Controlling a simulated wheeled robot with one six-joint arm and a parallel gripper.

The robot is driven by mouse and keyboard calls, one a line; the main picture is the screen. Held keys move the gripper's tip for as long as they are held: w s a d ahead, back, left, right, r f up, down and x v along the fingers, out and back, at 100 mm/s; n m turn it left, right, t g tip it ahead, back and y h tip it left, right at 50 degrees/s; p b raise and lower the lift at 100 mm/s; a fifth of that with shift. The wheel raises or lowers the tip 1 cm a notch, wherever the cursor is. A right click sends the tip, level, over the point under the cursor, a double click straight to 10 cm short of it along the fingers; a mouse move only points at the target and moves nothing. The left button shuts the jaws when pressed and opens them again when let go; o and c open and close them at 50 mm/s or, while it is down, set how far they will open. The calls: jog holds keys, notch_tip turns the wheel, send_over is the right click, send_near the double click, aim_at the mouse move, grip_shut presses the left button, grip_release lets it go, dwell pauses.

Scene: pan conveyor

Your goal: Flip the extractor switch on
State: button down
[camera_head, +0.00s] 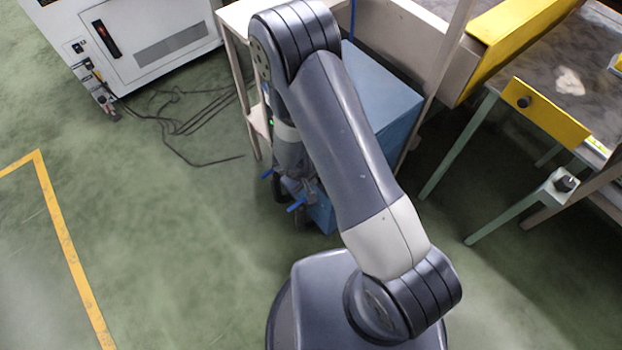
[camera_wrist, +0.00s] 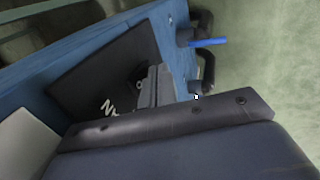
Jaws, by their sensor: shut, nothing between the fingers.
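A blue cabinet (camera_head: 385,95), which appears to be the extractor, stands on the floor beside the table legs. In the wrist view its blue face (camera_wrist: 125,45) carries a black panel (camera_wrist: 100,75) with partly hidden white lettering. A blue lever (camera_wrist: 208,42) sticks out near a dark curved handle at its right edge; I cannot tell whether this lever is the switch. My gripper (camera_wrist: 155,85) is shut and empty, close in front of the panel; contact cannot be told. In the head view my arm hides much of the cabinet front.
A white machine (camera_head: 155,40) stands at the upper left, with loose black cables (camera_head: 190,125) on the floor.

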jog(key=b, duration=0.2)
jog(key=shift+w+d+b, duration=0.15)
jog(key=shift+b, duration=0.25)
jog(key=shift+r+p, duration=0.35)
jog(key=shift+r, duration=0.4)
